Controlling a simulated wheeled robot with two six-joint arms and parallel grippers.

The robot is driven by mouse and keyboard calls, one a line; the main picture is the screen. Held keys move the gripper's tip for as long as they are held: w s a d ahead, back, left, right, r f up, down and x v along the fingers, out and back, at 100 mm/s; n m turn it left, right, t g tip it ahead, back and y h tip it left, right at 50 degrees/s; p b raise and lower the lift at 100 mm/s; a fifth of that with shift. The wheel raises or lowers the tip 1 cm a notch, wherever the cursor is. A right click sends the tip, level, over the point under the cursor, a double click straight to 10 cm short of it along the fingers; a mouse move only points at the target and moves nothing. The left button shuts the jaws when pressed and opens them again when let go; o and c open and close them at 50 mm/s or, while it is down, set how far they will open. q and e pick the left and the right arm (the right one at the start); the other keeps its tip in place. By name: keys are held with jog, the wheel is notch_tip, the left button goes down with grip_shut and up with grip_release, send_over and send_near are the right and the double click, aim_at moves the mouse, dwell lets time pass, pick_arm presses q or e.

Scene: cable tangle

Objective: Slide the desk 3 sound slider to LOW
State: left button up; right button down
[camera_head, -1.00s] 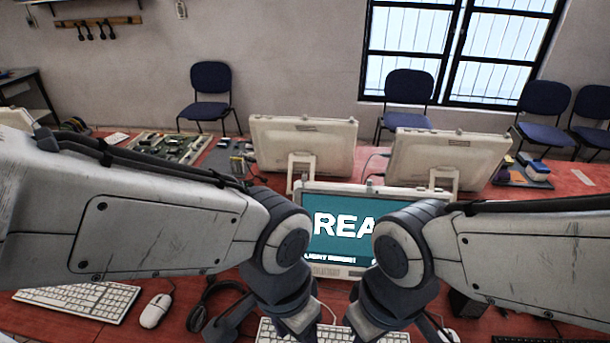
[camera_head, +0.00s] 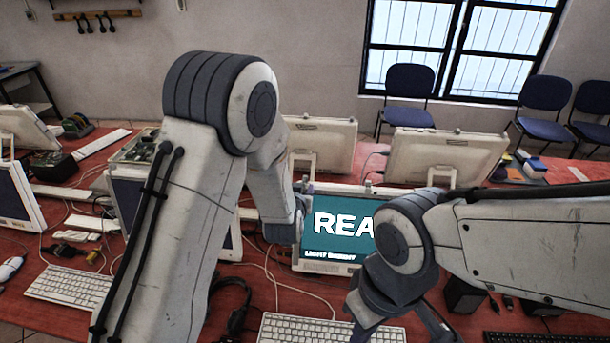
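A monitor (camera_head: 338,222) with a teal screen faces me at the middle of the red desk. Its large white text starts "REA", with smaller text below; my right arm covers its right part. I cannot make out a sound slider or a LOW mark. My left arm is bent upward, and its wrist end with the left gripper (camera_head: 284,232) is at the monitor's left edge; its fingers do not show clearly.
Two monitors seen from behind (camera_head: 447,157) stand across the desk. At left are another keyboard (camera_head: 68,286), loose cables, small boxes and more monitors (camera_head: 15,195). Black headphones (camera_head: 238,318) lie partly behind my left arm. A black box (camera_head: 463,294) stands at right.

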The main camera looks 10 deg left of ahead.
aim_at(305, 177)
pick_arm(q)
jog(key=p+x, duration=0.3)
jog(key=x, duration=0.6)
jog(key=shift+w+a+r+p, duration=0.1)
jog(key=shift+w+a+p, duration=0.1)
jog(key=shift+p, duration=0.2)
jog(key=shift+w+f, duration=0.35)
jog(key=shift+w, duration=0.25)
grip_shut()
jog(key=shift+d, duration=0.1)
dwell(0.4)
